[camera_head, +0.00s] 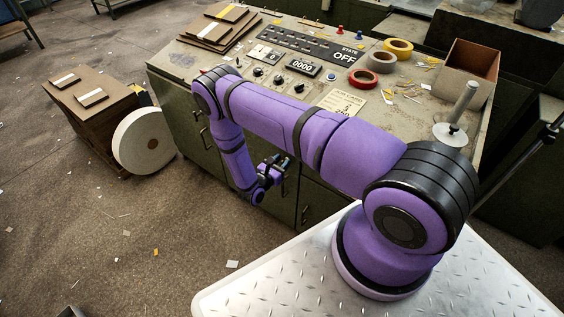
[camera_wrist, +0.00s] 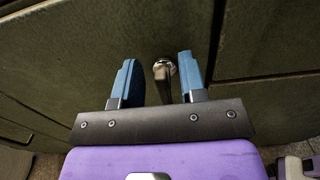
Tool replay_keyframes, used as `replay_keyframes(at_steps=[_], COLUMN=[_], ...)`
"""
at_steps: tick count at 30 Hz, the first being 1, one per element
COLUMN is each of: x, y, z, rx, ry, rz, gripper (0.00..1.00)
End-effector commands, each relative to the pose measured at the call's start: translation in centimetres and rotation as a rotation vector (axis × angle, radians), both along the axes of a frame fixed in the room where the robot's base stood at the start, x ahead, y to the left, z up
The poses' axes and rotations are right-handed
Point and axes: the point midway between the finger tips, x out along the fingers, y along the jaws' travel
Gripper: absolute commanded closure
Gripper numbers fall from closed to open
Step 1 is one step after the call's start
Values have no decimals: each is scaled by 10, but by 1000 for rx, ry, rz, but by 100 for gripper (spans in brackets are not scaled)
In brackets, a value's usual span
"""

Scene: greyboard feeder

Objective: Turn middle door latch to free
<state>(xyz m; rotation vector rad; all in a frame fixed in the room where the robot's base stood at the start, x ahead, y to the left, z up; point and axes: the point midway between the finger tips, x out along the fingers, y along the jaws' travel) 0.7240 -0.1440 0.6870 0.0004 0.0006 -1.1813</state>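The middle door (camera_wrist: 80,55) is a dark green cabinet panel that fills much of the wrist view. A small metal latch (camera_wrist: 163,69) stands out from it, with a round base and a short handle pointing down in the picture. My gripper (camera_wrist: 155,75) is open, with its two blue fingers on either side of the latch. The latch is nearer the right finger, and a gap shows on both sides. In the head view my gripper (camera_head: 281,163) is at the cabinet front, and my arm hides much of that front, including the latch.
The green cabinet (camera_head: 170,97) carries a control panel (camera_head: 310,42) reading OFF, tape rolls (camera_head: 381,62) and an open cardboard box (camera_head: 471,72). Stacked boards (camera_head: 95,95) and a white roll (camera_head: 146,141) stand on the floor at left. The floor before the cabinet is mostly clear, with paper scraps.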

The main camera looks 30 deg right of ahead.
Motion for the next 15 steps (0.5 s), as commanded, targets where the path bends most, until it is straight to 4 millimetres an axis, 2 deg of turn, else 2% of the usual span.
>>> replay_keyframes(at_steps=[10, 11, 15], x=[2, 1, 1], y=[-4, -4, -4], z=[0, 0, 0], rx=[0, 0, 0], ry=[0, 0, 0], rz=[0, 0, 0], gripper=[62, 66, 98])
